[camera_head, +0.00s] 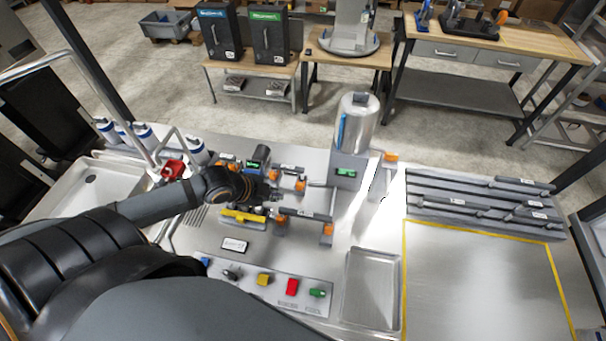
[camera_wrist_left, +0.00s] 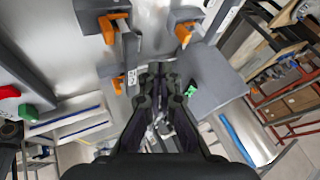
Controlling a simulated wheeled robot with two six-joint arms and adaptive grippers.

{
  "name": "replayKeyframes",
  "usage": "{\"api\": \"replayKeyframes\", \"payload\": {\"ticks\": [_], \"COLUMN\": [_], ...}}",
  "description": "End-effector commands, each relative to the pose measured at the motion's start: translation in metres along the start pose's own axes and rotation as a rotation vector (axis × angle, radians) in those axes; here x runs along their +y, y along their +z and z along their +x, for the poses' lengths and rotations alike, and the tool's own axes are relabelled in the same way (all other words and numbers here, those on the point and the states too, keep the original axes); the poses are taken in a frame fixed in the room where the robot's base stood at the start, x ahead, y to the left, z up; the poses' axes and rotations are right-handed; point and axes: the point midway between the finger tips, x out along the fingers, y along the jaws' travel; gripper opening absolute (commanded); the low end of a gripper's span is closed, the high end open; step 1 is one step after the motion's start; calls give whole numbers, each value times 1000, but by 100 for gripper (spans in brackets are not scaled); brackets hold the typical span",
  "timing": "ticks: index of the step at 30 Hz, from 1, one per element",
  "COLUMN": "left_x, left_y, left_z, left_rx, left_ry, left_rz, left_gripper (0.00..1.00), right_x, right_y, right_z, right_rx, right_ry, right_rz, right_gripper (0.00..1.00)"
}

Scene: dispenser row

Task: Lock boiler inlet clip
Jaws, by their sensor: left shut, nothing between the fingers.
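The boiler (camera_head: 358,125) is a shiny upright cylinder on a grey block with a green display. It also shows in the left wrist view (camera_wrist_left: 245,135), at lower right. Several orange clips sit on grey holders around the pipework, one (camera_head: 300,186) left of the boiler and one (camera_head: 328,230) nearer me. In the wrist view, one orange clip (camera_wrist_left: 118,84) is left of my fingertips and another (camera_wrist_left: 184,33) is above right. I cannot tell which is the inlet clip. My left gripper (camera_head: 274,190) is shut and empty among the pipework, apart from the boiler. My right gripper is out of view.
A panel (camera_head: 262,287) with coloured knobs lies in front. A yellow-edged bar (camera_head: 243,216) is just below the gripper. A shallow tray (camera_head: 371,290) and a yellow-outlined clear area (camera_head: 480,285) are at the right. A grey rack (camera_head: 480,200) holds pipe pieces. A sink (camera_head: 90,180) is at left.

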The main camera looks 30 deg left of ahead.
Motion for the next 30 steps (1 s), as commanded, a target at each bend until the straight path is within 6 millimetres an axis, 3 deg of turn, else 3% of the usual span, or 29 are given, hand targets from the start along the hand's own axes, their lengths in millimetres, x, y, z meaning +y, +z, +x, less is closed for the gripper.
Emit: {"api": "replayKeyframes", "payload": {"ticks": [3, 8, 11, 15, 19, 22, 29, 30], "left_x": [0, 0, 0, 1, -1, -1, -1, -11], "left_y": [0, 0, 1, 1, 0, -1, -3, -3], "left_z": [0, 2, 9, 28, 44, 58, 102, 101], "left_rx": [0, 0, 1, 5, 4, 5, 5, 1], "left_ry": [0, -1, -6, -6, -5, -3, 1, -2], "left_rz": [-1, -2, -6, -10, -12, -12, -9, -3], "left_gripper": [0, 0, 0, 0, 0, 0, 0, 0], "right_x": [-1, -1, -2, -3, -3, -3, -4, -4], "right_y": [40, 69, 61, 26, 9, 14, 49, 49], "right_z": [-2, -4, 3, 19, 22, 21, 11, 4], "right_rx": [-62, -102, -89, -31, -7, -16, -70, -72], "right_ry": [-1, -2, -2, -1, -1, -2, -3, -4], "right_rz": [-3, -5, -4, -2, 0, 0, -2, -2], "right_gripper": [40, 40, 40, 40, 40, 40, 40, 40]}}
